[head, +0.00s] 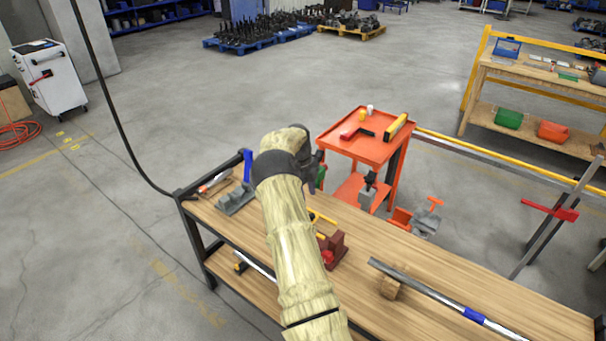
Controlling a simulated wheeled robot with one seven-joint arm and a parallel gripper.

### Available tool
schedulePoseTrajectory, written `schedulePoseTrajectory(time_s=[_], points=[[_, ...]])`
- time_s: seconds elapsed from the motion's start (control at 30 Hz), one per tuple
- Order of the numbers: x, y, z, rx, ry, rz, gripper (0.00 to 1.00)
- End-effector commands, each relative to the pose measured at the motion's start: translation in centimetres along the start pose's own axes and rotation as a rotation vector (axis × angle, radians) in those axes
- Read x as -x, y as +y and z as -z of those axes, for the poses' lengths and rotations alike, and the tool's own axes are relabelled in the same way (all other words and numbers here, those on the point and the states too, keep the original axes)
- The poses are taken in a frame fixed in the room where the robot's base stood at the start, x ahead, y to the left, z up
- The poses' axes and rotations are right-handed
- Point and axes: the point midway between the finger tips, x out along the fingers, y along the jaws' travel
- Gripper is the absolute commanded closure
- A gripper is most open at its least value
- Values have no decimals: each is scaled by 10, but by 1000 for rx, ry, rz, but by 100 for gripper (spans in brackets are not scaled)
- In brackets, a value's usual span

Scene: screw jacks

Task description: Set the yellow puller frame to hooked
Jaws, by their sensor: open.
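Thin yellow bars (322,216) show on the wooden bench, just right of my forearm and beside a dark red device (334,247). They look like the yellow puller frame, but my arm hides their left part. I cannot tell whether the frame is hooked. My gripper (313,174) is the dark end past my cream-coloured arm, above the far edge of the bench. It is open, though its fingers are mostly hidden, and nothing shows held in it. I cannot tell how far it is from the yellow bars.
The wooden bench (450,262) holds a long metal bar (425,288) on a wood block, and a grey device with a blue handle (238,195) at its left end. An orange cart (362,149) and a grey-orange device (427,219) stand beyond it. The bench's right part is mostly clear.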

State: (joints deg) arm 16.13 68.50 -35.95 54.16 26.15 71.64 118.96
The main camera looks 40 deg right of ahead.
Motion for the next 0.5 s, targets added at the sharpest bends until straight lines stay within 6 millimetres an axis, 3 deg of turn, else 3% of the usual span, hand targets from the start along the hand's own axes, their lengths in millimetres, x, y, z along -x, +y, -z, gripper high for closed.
schedulePoseTrajectory(time_s=[0.3, 0.5], points=[[64, -1, 0, 1, -2, 4, 58], [89, 0, 0, 1, 0, 2, 58]])
